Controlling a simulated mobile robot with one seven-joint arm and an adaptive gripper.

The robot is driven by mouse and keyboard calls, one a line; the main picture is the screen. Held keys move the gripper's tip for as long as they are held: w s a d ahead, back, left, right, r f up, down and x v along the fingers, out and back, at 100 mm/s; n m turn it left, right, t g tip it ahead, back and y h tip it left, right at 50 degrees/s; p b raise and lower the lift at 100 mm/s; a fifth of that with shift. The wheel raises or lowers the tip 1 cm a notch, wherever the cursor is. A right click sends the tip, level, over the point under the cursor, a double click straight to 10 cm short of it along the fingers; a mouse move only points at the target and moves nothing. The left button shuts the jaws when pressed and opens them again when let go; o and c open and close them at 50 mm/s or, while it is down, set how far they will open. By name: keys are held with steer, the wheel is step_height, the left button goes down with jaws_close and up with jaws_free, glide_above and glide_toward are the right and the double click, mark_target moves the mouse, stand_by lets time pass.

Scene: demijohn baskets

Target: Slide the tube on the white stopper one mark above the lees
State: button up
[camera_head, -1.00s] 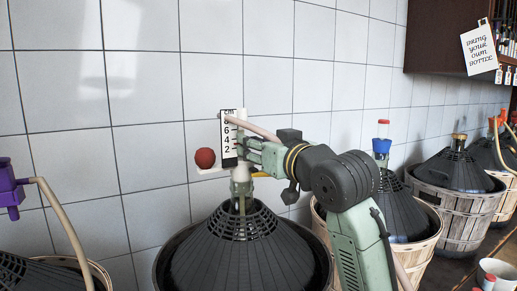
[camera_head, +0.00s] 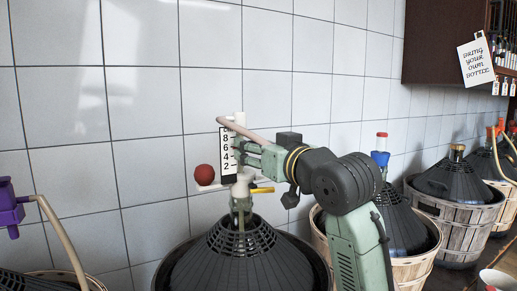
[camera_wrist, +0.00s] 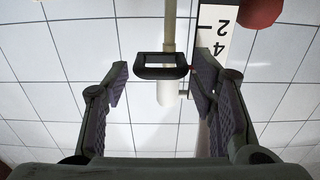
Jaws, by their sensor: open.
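The white stopper (camera_head: 241,188) sits in the glass neck (camera_head: 241,206) of the nearest black-covered demijohn (camera_head: 236,262). A pale hose (camera_head: 262,134) bends over at the top, above my gripper. A white scale card (camera_head: 228,155) with black digits stands beside the stopper. My gripper (camera_head: 238,150) is beside the scale, above the stopper. In the wrist view its open fingers (camera_wrist: 158,80) stand either side of a beige tube (camera_wrist: 169,28) and a dark rectangular clip (camera_wrist: 161,66). The fingertips look apart from the tube. The lees and the tube's lower end are hidden.
A red ball (camera_head: 206,177) rests on a white ledge left of the scale. A yellow piece (camera_head: 262,190) sticks out right of the stopper. A purple fitting (camera_head: 10,208) with a hose stands at far left. More basketed demijohns (camera_head: 456,192) stand at right, by a tiled wall.

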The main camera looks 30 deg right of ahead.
steer(key=s, duration=1.1)
steer(key=shift+s+a, duration=0.2)
steer(key=shift+s, duration=0.15)
